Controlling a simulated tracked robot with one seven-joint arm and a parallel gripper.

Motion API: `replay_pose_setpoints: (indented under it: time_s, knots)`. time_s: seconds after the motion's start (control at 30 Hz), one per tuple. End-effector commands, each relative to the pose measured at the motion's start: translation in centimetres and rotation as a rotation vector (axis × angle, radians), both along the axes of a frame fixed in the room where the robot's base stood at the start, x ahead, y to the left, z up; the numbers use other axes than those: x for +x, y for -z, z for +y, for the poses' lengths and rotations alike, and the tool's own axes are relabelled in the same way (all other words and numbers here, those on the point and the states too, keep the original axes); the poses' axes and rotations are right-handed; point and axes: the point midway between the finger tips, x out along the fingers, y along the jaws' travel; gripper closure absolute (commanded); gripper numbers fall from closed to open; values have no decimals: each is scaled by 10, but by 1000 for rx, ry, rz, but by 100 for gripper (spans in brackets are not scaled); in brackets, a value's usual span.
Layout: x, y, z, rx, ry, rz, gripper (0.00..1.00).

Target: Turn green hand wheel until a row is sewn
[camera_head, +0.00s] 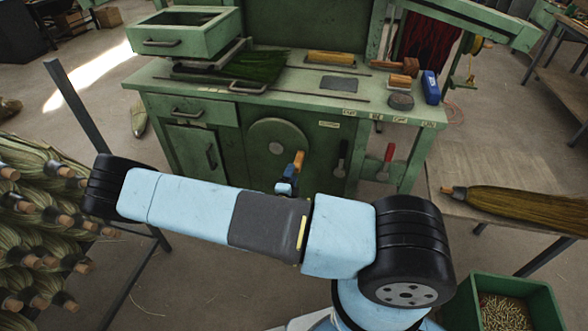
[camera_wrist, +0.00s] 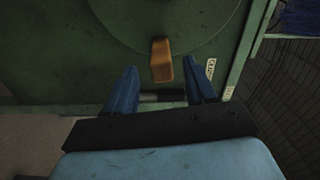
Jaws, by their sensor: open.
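The green hand wheel (camera_head: 272,148) is a round disc on the front of the green machine bench. Its orange-brown handle (camera_head: 298,160) sticks out at the lower right of the disc. In the wrist view the wheel (camera_wrist: 160,12) fills the top, and the handle (camera_wrist: 162,62) shows between the tips of my blue fingers. My gripper (camera_head: 287,186) is open just below and in front of the handle; it also shows in the wrist view (camera_wrist: 160,72). A gap shows on each side of the handle, and I see no contact. My arm hides part of the bench's lower front.
The bench top (camera_head: 300,92) holds green fibre (camera_head: 254,66), wooden blocks and a blue box (camera_head: 430,87). Red (camera_head: 388,155) and dark (camera_head: 342,158) levers stand right of the wheel. A broom rack (camera_head: 40,215) is left; a table with a broom (camera_head: 525,205) and a green bin (camera_head: 505,300) are right.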

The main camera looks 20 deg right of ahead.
Motion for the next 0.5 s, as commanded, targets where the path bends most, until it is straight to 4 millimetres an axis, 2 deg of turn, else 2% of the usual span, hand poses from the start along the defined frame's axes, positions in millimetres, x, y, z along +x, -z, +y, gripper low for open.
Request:
replay_pose_setpoints:
  time_s: [0.1, 0.3, 0.5]
  knots:
    - [-21, 0, 13, 1, -3, 1, 45]
    - [-50, 0, 29, 1, -2, 1, 45]
    - [-66, 1, 37, 1, 0, 0, 45]
